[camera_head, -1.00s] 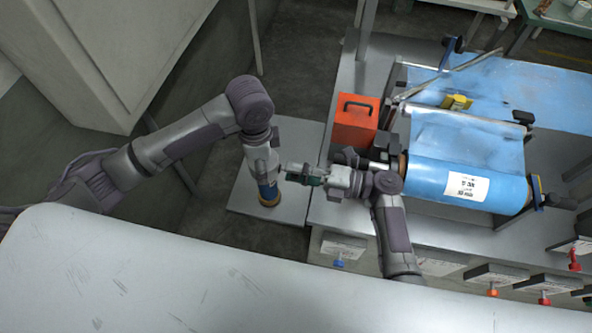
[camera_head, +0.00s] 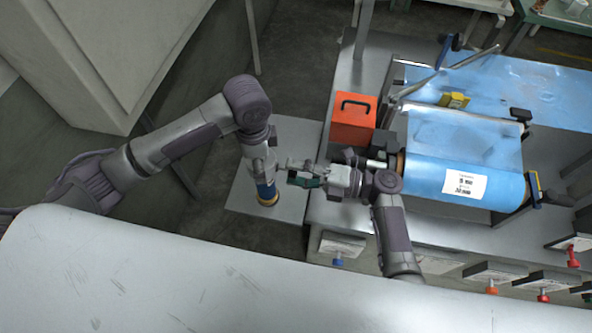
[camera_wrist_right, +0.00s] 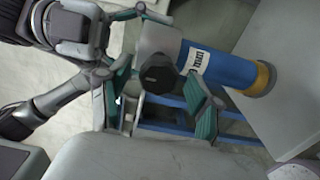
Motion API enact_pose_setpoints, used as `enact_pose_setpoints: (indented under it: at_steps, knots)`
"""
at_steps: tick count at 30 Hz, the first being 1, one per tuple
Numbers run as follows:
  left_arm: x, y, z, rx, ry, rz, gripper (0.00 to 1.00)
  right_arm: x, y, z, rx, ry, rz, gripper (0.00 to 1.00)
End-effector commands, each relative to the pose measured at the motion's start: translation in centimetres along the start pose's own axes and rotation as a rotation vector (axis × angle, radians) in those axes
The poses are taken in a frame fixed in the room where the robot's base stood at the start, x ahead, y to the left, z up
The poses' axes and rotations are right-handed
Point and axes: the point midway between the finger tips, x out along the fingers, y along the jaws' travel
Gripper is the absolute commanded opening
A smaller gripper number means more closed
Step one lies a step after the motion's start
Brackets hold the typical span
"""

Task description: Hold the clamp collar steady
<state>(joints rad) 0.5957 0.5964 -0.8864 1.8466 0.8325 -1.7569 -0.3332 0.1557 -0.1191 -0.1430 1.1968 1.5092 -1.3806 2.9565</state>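The grey clamp collar (camera_wrist_right: 160,40) sits at the upper end of a blue cylinder (camera_wrist_right: 217,66) with a white label and a yellow-brown end ring. A black knob (camera_wrist_right: 157,76) sticks out from the collar toward my right wrist camera. My right gripper (camera_wrist_right: 163,92) is open, its teal-padded fingers on either side of the knob, with no clear contact. In the head view my right gripper (camera_head: 304,178) points left at the cylinder (camera_head: 266,190). My left gripper (camera_head: 261,160) is at the cylinder's top; in the wrist view it reaches the collar from the upper left, its grip partly hidden.
The cylinder stands on a low grey plate (camera_head: 240,193). To the right, a grey bench carries an orange box (camera_head: 353,120) and a blue film roll (camera_head: 465,160). A pale surface (camera_head: 150,270) fills the foreground.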

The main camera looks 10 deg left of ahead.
Motion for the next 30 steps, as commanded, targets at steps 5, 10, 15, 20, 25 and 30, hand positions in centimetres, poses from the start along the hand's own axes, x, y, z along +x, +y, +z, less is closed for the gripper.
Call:
enact_pose_setpoints:
  at_steps: [5,10,15,20,25,30]
  knots:
    - [-0.1,-0.1,0.1,-0.004,-0.002,-0.003,0.13,0.0,0.2,0.0,-0.002,0.001,0.002,0.64]
    - [-0.1,-0.1,0.0,-0.003,0.000,-0.003,0.13,-1.5,0.1,0.1,-0.003,-0.002,0.002,0.64]
    - [-0.1,-0.1,0.0,-0.002,0.001,-0.003,0.13,-5.0,0.1,0.1,-0.003,-0.002,0.000,0.64]
    - [-0.1,-0.1,0.0,-0.001,0.001,-0.003,0.13,-8.5,0.0,0.1,-0.002,-0.002,-0.001,0.64]
    - [-0.1,-0.1,-0.1,-0.001,0.002,-0.003,0.13,-11.0,0.0,0.1,-0.001,-0.001,0.000,0.64]
    - [-0.1,-0.1,-0.1,0.000,0.003,-0.003,0.13,-12.0,0.0,0.0,-0.001,0.000,0.003,0.64]
